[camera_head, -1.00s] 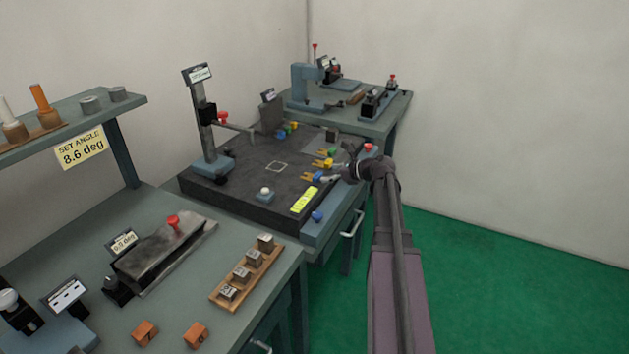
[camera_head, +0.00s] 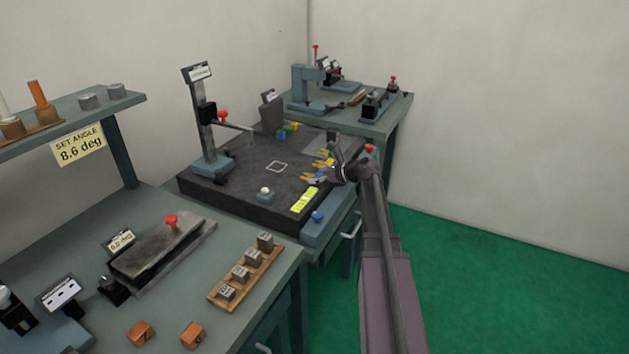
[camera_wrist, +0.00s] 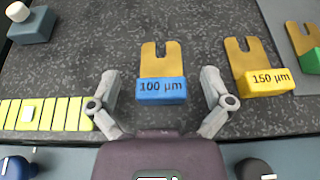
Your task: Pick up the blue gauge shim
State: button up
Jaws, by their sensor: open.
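The blue gauge shim (camera_wrist: 162,91), marked "100 µm", lies flat on the dark speckled plate in the wrist view, its slotted brass tongue pointing away from me. My gripper (camera_wrist: 161,76) is open, with one finger on each side of the shim. Gaps show between both fingers and the blue block, and I see no contact. In the head view my gripper (camera_head: 325,180) is over the right side of the plate and largely hides the blue shim.
A yellow shim (camera_wrist: 265,83), marked "150 µm", lies just right of my right finger. A green shim (camera_wrist: 311,60) is beyond it. A yellow-green segmented strip (camera_wrist: 45,114) lies close to my left finger. The dark plate (camera_head: 240,190) carries a gauge stand (camera_head: 205,125) on its left.

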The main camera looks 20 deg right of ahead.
dwell(0.4)
jog(key=c, duration=1.3)
jog(key=shift+o, duration=0.2)
jog(key=shift+r, duration=0.2)
notch_tip(320, 180, up, 3)
jog(key=p, duration=0.3)
jog(key=s+d+r+p, duration=0.1)
jog(key=s+d, duration=0.1)
jog(key=s, duration=0.5)
jog(key=s+d+p, duration=0.1)
jog(key=s+d, duration=0.2)
jog(key=s, duration=0.5)
jog(key=shift+s+r, duration=0.2)
jog(key=shift+r, duration=0.15)
